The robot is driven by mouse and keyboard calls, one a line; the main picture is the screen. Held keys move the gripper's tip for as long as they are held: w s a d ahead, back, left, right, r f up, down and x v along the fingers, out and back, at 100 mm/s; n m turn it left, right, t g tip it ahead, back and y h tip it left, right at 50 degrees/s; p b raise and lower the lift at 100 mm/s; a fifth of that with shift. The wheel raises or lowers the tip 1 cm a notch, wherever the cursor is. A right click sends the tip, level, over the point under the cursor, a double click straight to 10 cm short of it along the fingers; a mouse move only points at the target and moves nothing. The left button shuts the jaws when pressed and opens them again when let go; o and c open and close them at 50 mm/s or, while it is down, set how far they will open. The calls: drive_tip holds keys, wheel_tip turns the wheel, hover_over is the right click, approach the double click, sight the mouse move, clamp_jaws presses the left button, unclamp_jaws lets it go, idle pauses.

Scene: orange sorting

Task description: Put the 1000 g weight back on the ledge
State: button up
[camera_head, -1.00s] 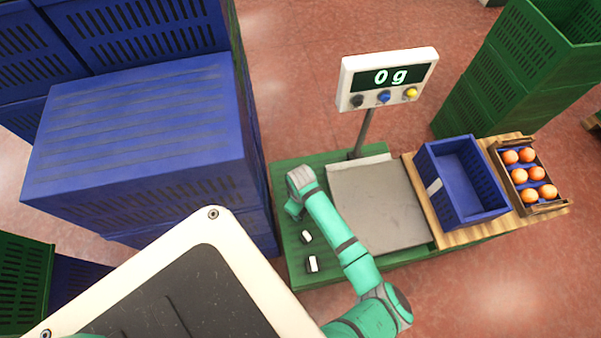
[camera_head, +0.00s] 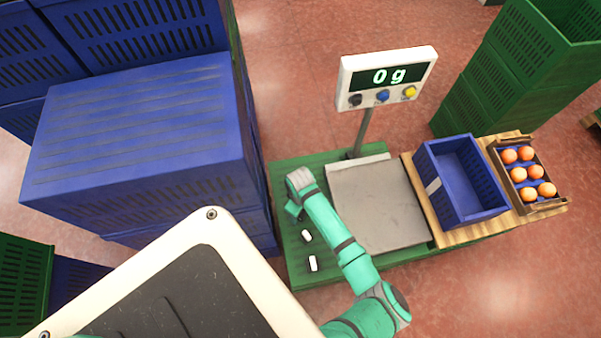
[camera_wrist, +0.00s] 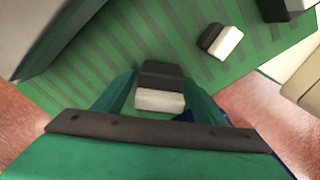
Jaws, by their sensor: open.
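My gripper (camera_head: 293,208) is low over the green slatted ledge (camera_head: 285,255), left of the scale plate. In the wrist view my gripper (camera_wrist: 162,82) is open, its two green fingers on either side of a black and white weight (camera_wrist: 160,98). That weight stands on the ledge and is hidden under my gripper in the head view. A second, smaller-looking weight (camera_head: 306,236) and a third weight (camera_head: 313,263) stand nearer on the ledge. The second weight (camera_wrist: 220,41) and the third weight (camera_wrist: 284,9) also show in the wrist view. No mass marking is readable.
The scale plate (camera_head: 378,205) is bare where it shows, and the display (camera_head: 388,77) reads 0 g. A blue crate (camera_head: 432,190) and a box of oranges (camera_head: 530,209) stand to the right. Stacked blue crates (camera_head: 140,130) rise close on the left.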

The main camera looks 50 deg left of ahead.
wheel_tip(320, 180, up, 12)
drive_tip(key=shift+r, duration=0.15)
idle(0.4)
idle(0.4)
